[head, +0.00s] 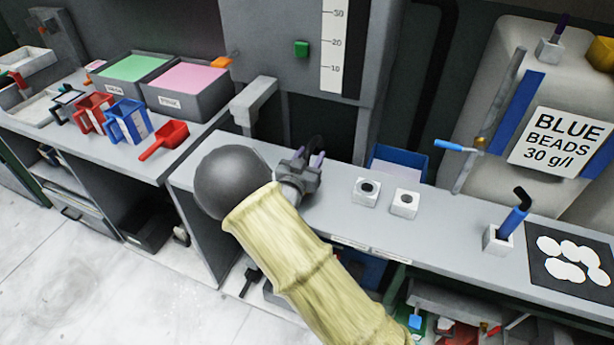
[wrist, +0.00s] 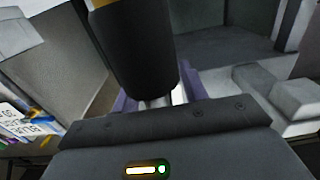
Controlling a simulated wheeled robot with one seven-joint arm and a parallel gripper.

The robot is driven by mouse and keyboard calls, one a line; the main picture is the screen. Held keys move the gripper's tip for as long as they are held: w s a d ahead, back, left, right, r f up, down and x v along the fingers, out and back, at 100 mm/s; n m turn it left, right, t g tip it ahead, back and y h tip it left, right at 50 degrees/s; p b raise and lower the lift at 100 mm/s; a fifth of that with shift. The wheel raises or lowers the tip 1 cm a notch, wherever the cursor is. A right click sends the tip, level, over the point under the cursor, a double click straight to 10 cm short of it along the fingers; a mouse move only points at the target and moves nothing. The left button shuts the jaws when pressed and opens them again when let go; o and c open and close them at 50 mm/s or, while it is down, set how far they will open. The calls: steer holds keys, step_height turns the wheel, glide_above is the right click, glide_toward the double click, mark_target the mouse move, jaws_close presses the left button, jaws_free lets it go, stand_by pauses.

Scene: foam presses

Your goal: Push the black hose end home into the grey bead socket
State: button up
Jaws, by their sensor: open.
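My gripper (head: 309,166) is open above the grey bench, just in front of the press. Its purple fingers also show in the wrist view (wrist: 160,92). A black cylinder, which looks like the black hose end (wrist: 138,45), comes down from the top of the wrist view with an orange band at its upper edge. Its lower end lies between the two fingers in the picture. I cannot tell whether they touch it. A pale metal piece shows just below it. I cannot make out the grey bead socket for certain in either view.
Two white blocks with dark holes (head: 385,197) stand on the bench to the right of my gripper. A light grey bracket (head: 254,100) juts from the press at the left. A blue bin (head: 399,160) is behind the blocks. Bench between blocks and blue-handled tool (head: 514,220) is clear.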

jaws_close()
steer(key=shift+r, duration=0.15)
step_height(320, 180, up, 10)
steer(key=shift+f, duration=0.1)
stand_by(0.5)
stand_by(0.5)
